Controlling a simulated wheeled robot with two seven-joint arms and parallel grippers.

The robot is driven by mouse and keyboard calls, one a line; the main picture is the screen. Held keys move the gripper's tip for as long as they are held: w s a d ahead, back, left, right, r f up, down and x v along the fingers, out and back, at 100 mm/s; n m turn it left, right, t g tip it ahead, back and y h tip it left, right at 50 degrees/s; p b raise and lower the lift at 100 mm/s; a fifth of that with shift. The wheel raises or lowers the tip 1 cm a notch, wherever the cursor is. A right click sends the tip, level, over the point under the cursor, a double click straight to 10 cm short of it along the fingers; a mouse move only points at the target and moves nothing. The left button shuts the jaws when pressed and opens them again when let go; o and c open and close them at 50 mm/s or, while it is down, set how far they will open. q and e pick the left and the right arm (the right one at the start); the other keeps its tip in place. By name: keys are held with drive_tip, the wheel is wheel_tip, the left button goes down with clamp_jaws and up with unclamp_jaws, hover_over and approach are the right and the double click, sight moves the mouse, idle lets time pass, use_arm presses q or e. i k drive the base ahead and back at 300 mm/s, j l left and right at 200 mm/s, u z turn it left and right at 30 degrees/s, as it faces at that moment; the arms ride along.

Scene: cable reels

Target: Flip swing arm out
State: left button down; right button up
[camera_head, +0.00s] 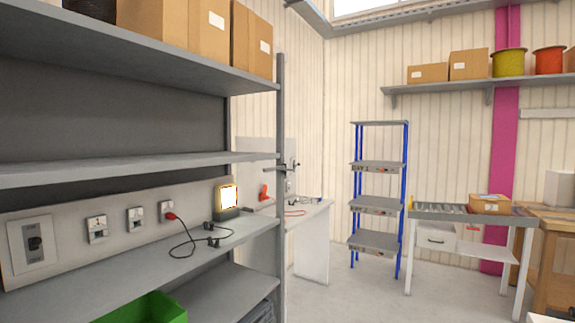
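No gripper of mine shows in the head view. A small dark bracket-like arm (270,168) sticks out to the left at the grey shelf post (281,200), with a small upright piece on its right side. It may be the swing arm, but it is too small to tell for sure. I cannot tell how it is hinged or whether it is folded.
A grey shelf unit (130,277) fills the left, with a lit work lamp (227,198), a cable with a red plug (171,216) and a green bin (145,310). A blue-post rack (378,205) and a roller table (465,216) stand farther back. The floor between is clear.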

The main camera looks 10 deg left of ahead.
sight(284, 167)
drive_tip(key=i+l, duration=0.25)
drive_tip(key=i, duration=0.15)
drive_tip(key=i+l+z, duration=0.1)
drive_tip(key=i, duration=0.25)
drive_tip(key=i+l, duration=0.3)
drive_tip(key=i+l+z, duration=0.1)
drive_tip(key=i, duration=0.4)
drive_tip(key=l, duration=0.1)
